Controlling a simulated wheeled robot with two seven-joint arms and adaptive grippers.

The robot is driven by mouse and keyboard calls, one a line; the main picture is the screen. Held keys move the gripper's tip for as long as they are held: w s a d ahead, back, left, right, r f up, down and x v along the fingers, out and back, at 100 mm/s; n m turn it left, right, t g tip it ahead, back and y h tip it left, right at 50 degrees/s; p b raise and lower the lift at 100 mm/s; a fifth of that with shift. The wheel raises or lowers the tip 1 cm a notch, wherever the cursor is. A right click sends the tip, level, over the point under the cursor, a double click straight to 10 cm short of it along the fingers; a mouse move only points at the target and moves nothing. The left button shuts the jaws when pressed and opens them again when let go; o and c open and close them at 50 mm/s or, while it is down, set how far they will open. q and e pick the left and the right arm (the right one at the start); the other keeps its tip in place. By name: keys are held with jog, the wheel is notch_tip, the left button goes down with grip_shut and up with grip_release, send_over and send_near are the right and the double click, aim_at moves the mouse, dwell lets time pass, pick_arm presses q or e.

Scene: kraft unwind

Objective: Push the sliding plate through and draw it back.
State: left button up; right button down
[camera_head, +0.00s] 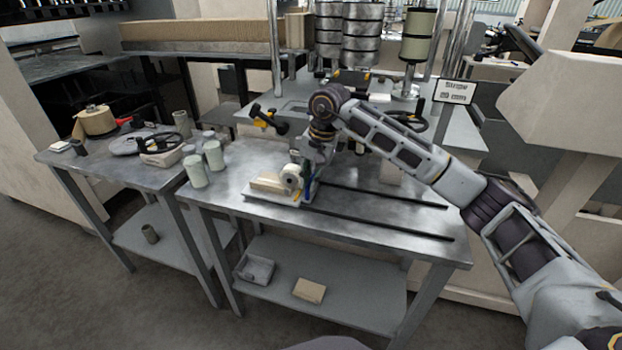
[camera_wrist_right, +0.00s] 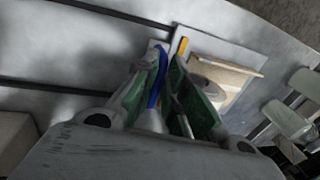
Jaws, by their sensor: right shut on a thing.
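The sliding plate (camera_head: 282,200) is a thin pale plate at the left end of two dark slots in the metal table. It bears a cream block (camera_head: 268,183) and a small white roll (camera_head: 291,177). My right gripper (camera_head: 304,190) reaches down at the plate's right end. In the right wrist view the plate (camera_wrist_right: 236,48) lies just beyond the green fingers (camera_wrist_right: 167,62). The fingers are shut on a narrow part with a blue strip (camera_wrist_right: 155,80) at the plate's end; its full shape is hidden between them. My left gripper is out of view.
The slots (camera_head: 385,230) run clear to the right of the plate. A side table (camera_head: 110,160) holds a tape roll and small parts. A stack of metal cylinders (camera_head: 362,35) and a sign (camera_head: 455,92) stand behind.

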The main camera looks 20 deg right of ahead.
aim_at(295, 192)
jog(key=shift+w+a+r, duration=0.1)
jog(key=shift+w+a, duration=0.25)
jog(key=shift+a, duration=0.2)
jog(key=shift+w+a, duration=0.55)
jog(key=shift+a, duration=0.2)
jog(key=shift+w+a+p, duration=0.3)
jog(key=shift+w+a, duration=0.1)
jog(key=shift+a, duration=0.15)
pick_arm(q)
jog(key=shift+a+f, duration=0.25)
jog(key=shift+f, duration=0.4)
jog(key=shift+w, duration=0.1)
pick_arm(e)
jog(key=c, duration=1.6)
grip_release()
jog(key=shift+a, duration=0.15)
jog(key=shift+o, duration=0.6)
jog(key=shift+w, duration=0.1)
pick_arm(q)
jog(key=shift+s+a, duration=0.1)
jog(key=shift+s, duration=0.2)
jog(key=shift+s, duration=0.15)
